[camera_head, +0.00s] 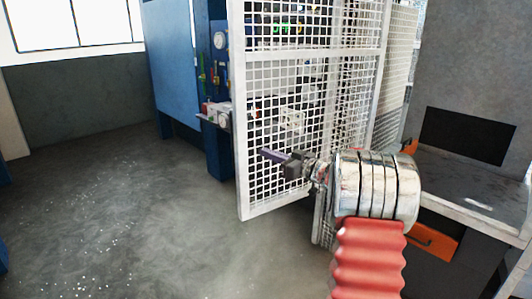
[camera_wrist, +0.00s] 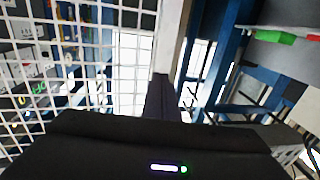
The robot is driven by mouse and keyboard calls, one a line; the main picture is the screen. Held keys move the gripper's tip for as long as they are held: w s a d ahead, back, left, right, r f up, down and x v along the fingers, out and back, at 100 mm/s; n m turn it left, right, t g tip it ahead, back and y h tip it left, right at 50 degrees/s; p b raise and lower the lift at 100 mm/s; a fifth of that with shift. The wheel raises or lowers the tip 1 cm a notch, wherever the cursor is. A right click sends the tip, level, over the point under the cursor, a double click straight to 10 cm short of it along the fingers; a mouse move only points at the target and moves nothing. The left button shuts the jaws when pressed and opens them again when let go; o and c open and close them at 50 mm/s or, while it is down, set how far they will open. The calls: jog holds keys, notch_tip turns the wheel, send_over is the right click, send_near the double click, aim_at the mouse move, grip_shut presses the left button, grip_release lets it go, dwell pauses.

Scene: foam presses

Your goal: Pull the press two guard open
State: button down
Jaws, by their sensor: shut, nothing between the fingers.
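The guard is a white mesh panel in a white frame (camera_head: 242,110), standing upright in front of a blue press (camera_head: 178,60) in the head view. In the wrist view its mesh fills the left side and its white frame bar (camera_wrist: 171,35) runs upright near the middle. My gripper (camera_head: 266,153) is in front of the lower mesh in the head view, its purple fingers pointing left. The fingers (camera_wrist: 160,95) are shut and empty at the lower end of the bar in the wrist view. I cannot tell whether they touch the guard. No handle is clearly visible.
A grey bench (camera_head: 470,185) with orange-fronted drawers stands at the right, close to my arm. Another mesh panel (camera_head: 396,60) stands behind the guard on the right. Gauges and valves (camera_head: 220,65) are on the press's side. The grey floor at the left is clear.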

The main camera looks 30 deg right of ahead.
jog(key=s, duration=0.9)
jog(key=shift+s, duration=0.4)
